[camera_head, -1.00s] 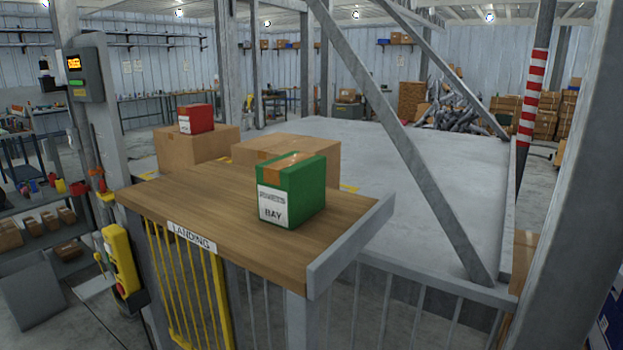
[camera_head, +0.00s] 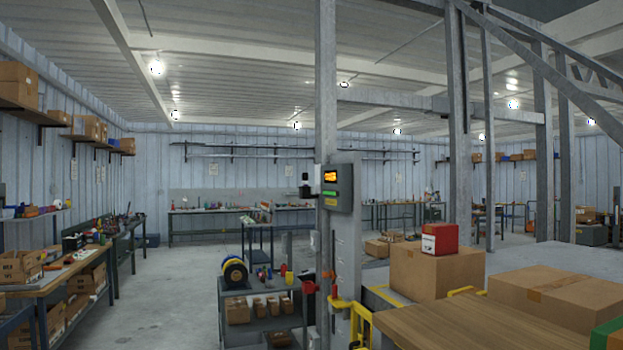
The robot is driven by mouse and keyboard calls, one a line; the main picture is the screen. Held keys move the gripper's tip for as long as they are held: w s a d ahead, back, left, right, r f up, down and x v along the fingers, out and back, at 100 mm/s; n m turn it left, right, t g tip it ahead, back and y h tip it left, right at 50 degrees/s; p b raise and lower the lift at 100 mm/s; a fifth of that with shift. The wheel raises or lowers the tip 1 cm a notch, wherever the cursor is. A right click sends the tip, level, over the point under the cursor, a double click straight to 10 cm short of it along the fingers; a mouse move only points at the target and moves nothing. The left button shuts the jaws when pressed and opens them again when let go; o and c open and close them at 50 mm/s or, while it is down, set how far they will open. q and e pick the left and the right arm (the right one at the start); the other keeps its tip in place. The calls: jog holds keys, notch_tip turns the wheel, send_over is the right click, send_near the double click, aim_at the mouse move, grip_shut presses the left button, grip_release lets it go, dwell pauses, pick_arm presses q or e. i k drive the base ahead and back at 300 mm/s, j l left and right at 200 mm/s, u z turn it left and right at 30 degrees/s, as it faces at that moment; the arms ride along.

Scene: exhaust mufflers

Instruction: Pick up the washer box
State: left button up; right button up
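No box in view can be read as the washer box. A small red box (camera_head: 431,240) with a white label sits on top of a brown carton (camera_head: 425,275), right of centre; its label is too small to read. A green box (camera_head: 603,336) with a strip of brown tape shows only as a corner at the lower right edge, by the wooden landing top (camera_head: 455,325). The rest of it is cut off. Neither of my grippers is in view.
Another brown carton (camera_head: 560,295) stands behind the wooden top. A grey post with a control box (camera_head: 337,188) and a yellow rail (camera_head: 358,318) stand left of it. A shelf cart (camera_head: 255,310) is beside the post. Open floor (camera_head: 170,290) lies between it and the left workbenches.

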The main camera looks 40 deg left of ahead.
aim_at(437, 239)
jog(key=i+j, duration=0.1)
jog(key=j, duration=0.3)
jog(key=i+j, duration=0.1)
jog(key=j, duration=0.3)
jog(key=j+u, duration=0.1)
jog(key=j, duration=0.35)
jog(key=i+j, duration=0.2)
jog(key=j, duration=0.2)
jog(key=i+j, duration=0.1)
jog(key=j, duration=0.3)
jog(key=i+j+u, duration=0.1)
jog(key=j, duration=0.3)
jog(key=i+j, duration=0.1)
jog(key=j, duration=0.3)
jog(key=i+j, duration=0.1)
jog(key=j, duration=0.25)
jog(key=z, duration=1.2)
